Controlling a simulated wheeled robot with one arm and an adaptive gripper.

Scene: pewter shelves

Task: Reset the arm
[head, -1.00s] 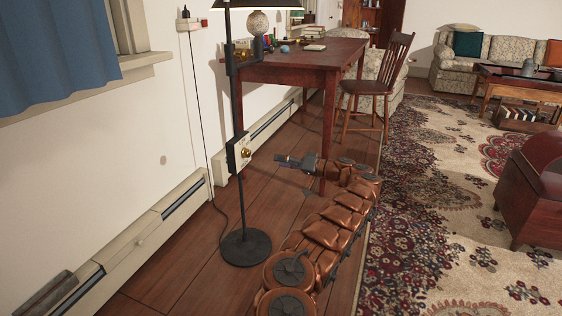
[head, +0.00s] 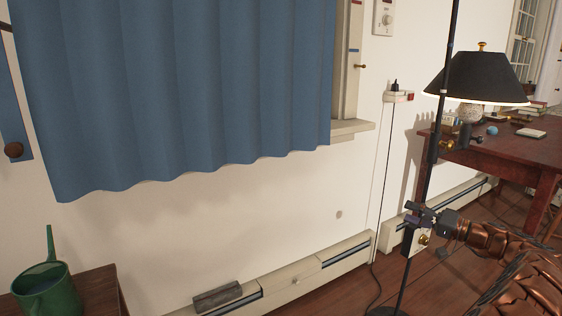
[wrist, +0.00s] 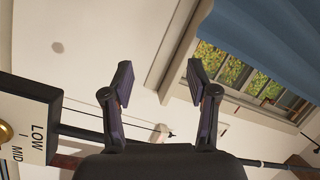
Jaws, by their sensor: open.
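My gripper (head: 422,212) is at the right of the head view, at the end of my copper-coloured arm. It is in front of or beside the floor lamp's pole, near a small control box (head: 415,240) with a brass knob. In the wrist view my gripper (wrist: 158,85) has its two fingers spread apart with nothing between them. The control box (wrist: 28,118), marked LOW and MID, is close at the left edge of that view. Whether my gripper touches the lamp, I cannot tell.
A blue curtain (head: 190,90) hangs over the window. A green watering can (head: 42,288) sits on a small table at lower left. Baseboard heaters (head: 310,268) line the wall.

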